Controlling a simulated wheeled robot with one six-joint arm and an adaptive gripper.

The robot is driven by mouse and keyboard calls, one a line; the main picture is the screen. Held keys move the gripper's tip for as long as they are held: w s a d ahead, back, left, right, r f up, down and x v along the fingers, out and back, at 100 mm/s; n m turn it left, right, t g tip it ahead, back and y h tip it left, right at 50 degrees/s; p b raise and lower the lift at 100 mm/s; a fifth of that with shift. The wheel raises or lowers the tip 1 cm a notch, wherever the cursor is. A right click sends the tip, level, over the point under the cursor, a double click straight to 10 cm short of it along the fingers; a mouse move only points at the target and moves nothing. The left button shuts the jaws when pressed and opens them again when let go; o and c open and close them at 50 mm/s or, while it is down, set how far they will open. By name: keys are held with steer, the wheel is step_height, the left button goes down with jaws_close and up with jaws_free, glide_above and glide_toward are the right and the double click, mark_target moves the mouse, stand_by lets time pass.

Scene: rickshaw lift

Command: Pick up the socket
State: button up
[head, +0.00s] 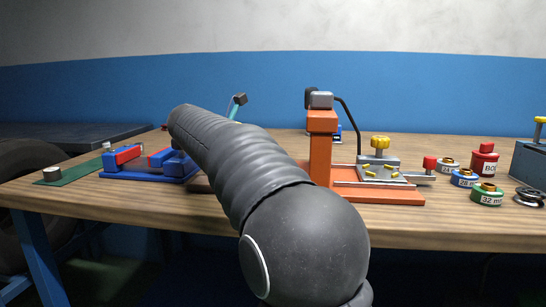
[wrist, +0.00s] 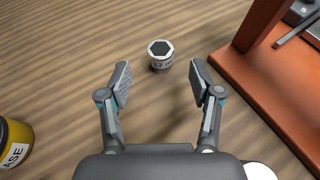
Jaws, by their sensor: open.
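A small dark metal socket (wrist: 160,56) with a hexagonal opening and a pale label, partly readable as 17, stands upright on the wooden bench in the wrist view. My gripper (wrist: 160,78) is open and empty. The socket sits just beyond the fingertips, roughly centred between them, with no contact visible. In the head view my arm covers the gripper and this spot of the bench.
An orange press (head: 322,150) stands on the bench; its base (wrist: 275,80) is close to the right finger. A yellow container (wrist: 14,145) is at lower left. Several colour-banded cylinders, including a green one (head: 487,195), stand at right. A blue fixture (head: 150,163) is at left.

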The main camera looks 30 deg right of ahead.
steer(key=x, duration=0.5)
steer(key=shift+b, duration=0.4)
jaws_close()
